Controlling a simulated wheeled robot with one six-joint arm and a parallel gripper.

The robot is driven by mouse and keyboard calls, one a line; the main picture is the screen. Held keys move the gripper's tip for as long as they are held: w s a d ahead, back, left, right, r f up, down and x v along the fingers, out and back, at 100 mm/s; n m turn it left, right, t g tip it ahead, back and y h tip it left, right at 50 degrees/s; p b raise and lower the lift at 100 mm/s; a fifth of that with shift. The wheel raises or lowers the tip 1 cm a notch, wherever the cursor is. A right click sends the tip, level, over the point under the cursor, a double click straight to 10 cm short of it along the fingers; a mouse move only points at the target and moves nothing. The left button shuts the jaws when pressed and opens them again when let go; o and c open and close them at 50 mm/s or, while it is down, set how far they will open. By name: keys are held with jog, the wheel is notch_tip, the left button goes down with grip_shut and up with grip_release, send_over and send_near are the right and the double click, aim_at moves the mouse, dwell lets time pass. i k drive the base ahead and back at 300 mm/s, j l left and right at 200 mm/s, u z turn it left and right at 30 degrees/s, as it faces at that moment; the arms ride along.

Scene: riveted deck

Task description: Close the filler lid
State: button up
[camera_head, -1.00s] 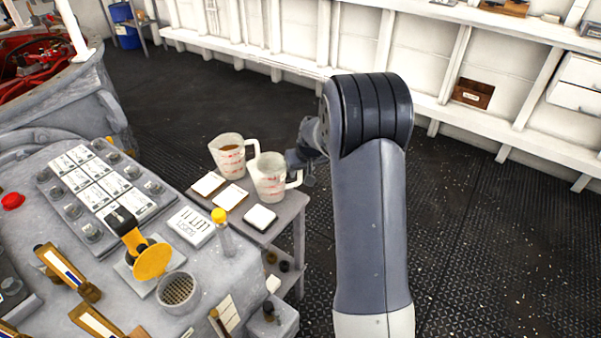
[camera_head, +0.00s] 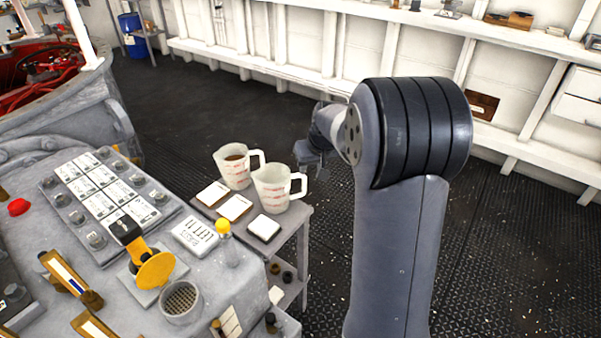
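The filler lid (camera_head: 155,270) is a round yellow disc on a yellow hinge arm with a black end. It stands tilted up, clear of the filler opening (camera_head: 181,301), a round grey collar with a mesh strainer inside. Both are on the grey console at the lower left, and the opening is uncovered. My gripper (camera_head: 312,164) is small in view above and right of the jugs, far from the lid. It seems to hold nothing, but its fingers are too small and partly hidden to tell whether they are open.
Two measuring jugs, one with brown liquid (camera_head: 235,165) and one pale (camera_head: 277,188), stand on a small side table (camera_head: 294,226) with several white-topped pads. Dark floor (camera_head: 300,115) lies open behind.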

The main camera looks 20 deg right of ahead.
aim_at(155, 270)
jog(key=u, duration=1.25)
